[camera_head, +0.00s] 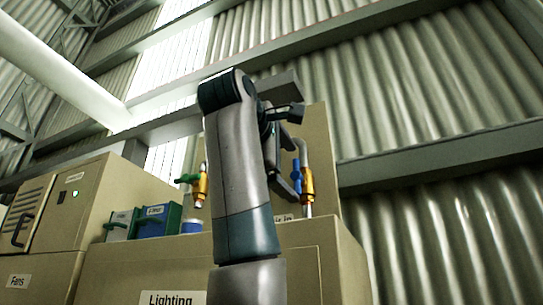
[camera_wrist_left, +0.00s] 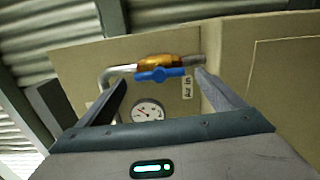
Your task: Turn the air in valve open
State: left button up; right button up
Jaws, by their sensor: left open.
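The air in valve has a brass body (camera_head: 308,181) and a blue handle (camera_head: 296,175) on a silver pipe in the head view, partly behind my left arm. In the left wrist view the brass body (camera_wrist_left: 157,62) lies across the picture with the blue handle (camera_wrist_left: 162,75) lengthwise along it. An "Air in" label (camera_wrist_left: 187,88) is beside it. My left gripper (camera_wrist_left: 162,80) is open and empty, its two fingers apart with the handle showing between and beyond their tips. I cannot tell any contact. My right gripper is not in view.
A round gauge (camera_wrist_left: 148,110) shows between the fingers. A second brass valve with a green handle (camera_head: 187,179) is left of my arm. Corrugated walls rise behind.

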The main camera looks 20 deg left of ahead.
pick_arm(q)
jog(key=s+b, duration=0.1)
jog(key=s, duration=0.7)
jog(key=shift+s+a+b, duration=0.15)
jog(key=shift+s+b, duration=0.05)
jog(key=shift+b, duration=0.1)
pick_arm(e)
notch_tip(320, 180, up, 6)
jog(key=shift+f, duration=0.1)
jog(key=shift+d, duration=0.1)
